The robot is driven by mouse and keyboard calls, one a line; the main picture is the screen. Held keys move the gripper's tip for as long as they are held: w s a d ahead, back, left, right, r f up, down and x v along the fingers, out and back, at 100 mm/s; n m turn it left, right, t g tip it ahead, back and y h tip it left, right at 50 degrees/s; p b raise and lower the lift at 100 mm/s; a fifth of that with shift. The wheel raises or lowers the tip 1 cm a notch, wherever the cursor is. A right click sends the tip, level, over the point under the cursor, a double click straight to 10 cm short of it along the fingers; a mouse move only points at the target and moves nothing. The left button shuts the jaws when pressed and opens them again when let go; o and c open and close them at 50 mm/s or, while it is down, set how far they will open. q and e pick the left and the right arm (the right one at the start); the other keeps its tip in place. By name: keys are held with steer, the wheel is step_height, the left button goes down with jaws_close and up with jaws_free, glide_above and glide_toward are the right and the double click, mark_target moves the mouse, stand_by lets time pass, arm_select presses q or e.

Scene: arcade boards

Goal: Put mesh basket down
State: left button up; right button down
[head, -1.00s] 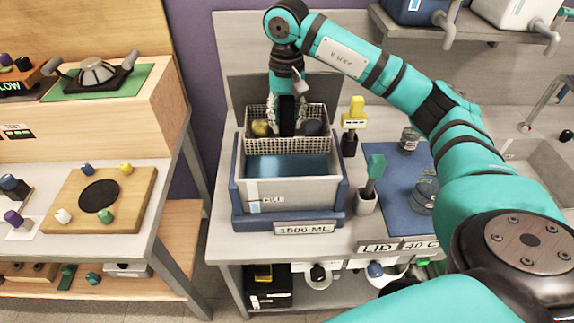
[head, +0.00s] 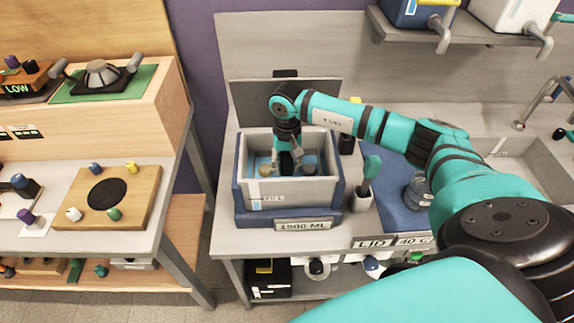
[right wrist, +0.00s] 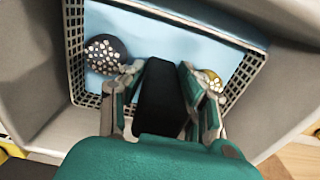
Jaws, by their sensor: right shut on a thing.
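The mesh basket (right wrist: 75,40) is down inside the grey tank (head: 312,190), in the blue liquid. A dark ball with pale dots (right wrist: 105,52) and a yellow dotted ball (right wrist: 211,80) show within the basket's mesh sides in the right wrist view. My right gripper (head: 289,164) reaches down into the tank and is shut on the basket's black handle (right wrist: 160,95). The basket looks roughly level, but its underside is hidden, so I cannot tell whether it touches the tank floor. My left gripper is not in view.
The tank stands on a blue base with a "1500 ML" plate (head: 304,224). To its right are a grey cup with a green-handled tool (head: 361,199) and a blue mat (head: 394,190). A grey panel (head: 243,105) rises behind. A sink (head: 530,165) is farther right.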

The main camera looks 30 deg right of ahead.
steer(key=shift+f, duration=0.9)
steer(key=shift+f, duration=0.1)
steer(key=c, duration=1.4)
jaws_free()
steer(key=shift+f, duration=0.1)
steer(key=o, duration=0.5)
